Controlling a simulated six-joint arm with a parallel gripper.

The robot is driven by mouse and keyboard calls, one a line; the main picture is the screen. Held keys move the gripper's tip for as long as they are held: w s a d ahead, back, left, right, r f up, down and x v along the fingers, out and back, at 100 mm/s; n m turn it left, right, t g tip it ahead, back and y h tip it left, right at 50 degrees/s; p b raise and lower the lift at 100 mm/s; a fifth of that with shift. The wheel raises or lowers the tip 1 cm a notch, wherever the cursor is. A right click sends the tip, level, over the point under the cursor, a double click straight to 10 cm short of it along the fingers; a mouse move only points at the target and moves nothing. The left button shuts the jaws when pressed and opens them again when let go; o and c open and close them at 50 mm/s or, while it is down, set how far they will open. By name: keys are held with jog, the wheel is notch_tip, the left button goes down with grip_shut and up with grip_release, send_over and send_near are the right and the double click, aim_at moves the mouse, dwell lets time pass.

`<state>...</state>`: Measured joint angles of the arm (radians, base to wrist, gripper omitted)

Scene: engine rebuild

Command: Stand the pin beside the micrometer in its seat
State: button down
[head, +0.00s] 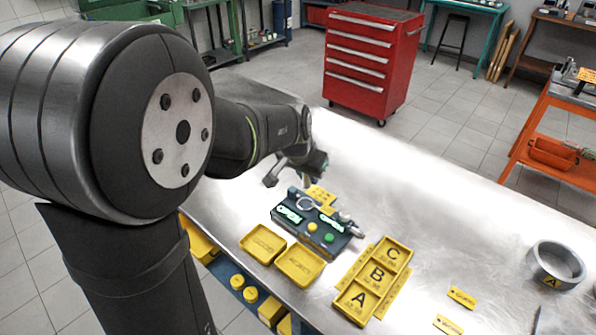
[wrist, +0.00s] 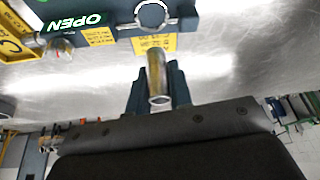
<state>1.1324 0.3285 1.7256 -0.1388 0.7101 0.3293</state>
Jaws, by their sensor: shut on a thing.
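My gripper (wrist: 158,95) is shut on a shiny metal pin (wrist: 158,72), a short cylinder standing out between its dark fingers in the wrist view. The fixture (head: 329,245) carries a silver ring-shaped part (head: 305,203), which looks like the micrometer's frame. This ring also shows at the top of the wrist view (wrist: 152,14). A yellow label (wrist: 154,44) lies between ring and pin. I cannot make out the seat.
Two yellow trays (head: 276,254) stand in front of the fixture. A yellow tray marked A, B, C (head: 381,272) is to its right. A grey ring (head: 557,263) and yellow labels (head: 461,297) lie farther right. The table (head: 450,220) is bare between and behind them.

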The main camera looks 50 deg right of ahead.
aim_at(309, 198)
jog(key=shift+f, duration=3.15)
jog(key=c, duration=1.2)
grip_release()
jog(key=shift+w+r, duration=0.1)
jog(key=v, duration=1.7)
